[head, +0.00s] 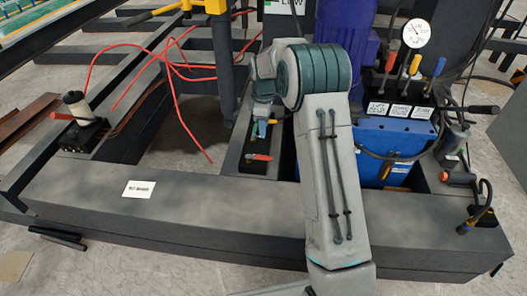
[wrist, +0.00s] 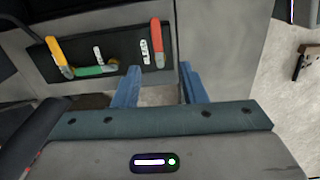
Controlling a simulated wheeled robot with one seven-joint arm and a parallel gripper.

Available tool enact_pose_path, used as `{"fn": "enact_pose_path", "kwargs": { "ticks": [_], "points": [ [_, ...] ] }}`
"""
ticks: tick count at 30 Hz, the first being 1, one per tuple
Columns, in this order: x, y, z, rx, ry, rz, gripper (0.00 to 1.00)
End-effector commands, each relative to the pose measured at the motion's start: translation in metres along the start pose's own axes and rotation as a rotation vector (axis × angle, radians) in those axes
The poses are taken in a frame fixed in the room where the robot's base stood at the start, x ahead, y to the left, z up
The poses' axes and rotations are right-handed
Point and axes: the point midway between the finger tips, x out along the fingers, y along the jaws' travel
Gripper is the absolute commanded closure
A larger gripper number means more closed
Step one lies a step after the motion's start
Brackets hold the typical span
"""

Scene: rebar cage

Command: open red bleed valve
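The black valve panel (wrist: 112,48) has several small lever handles. A red-orange handle (wrist: 157,42) stands upright at the panel's right, beside a white label that seems to read BLEED. A red handle also shows on the panel in the head view (head: 262,157). My gripper (wrist: 160,86) is open, its two blue fingers apart with nothing between them. In the wrist view the fingertips are just below the red-orange handle, one on each side of its line; I cannot tell the remaining distance. In the head view my gripper (head: 262,128) hangs over the panel, partly hidden by my arm.
A yellow-orange handle (wrist: 56,52) and a green one (wrist: 95,70) sit left on the panel. A blue tank (head: 385,150) with a gauge (head: 415,33) and levers stands right. Red hoses (head: 175,75) run at left. A dark grey beam (head: 190,205) crosses the front.

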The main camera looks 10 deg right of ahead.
Motion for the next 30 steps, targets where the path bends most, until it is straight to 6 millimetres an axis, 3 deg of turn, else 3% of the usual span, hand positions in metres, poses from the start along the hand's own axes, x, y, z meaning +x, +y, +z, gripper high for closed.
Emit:
{"fn": "enact_pose_path", "kwargs": {
  "ticks": [8,21,30],
  "points": [
    [0.026,0.007,-0.003,-0.04,0.0,-0.006,0.62],
    [0.116,0.007,-0.002,-0.037,-0.001,-0.006,0.62],
    [0.145,0.007,-0.003,-0.037,0.001,-0.003,0.62]
  ]
}}
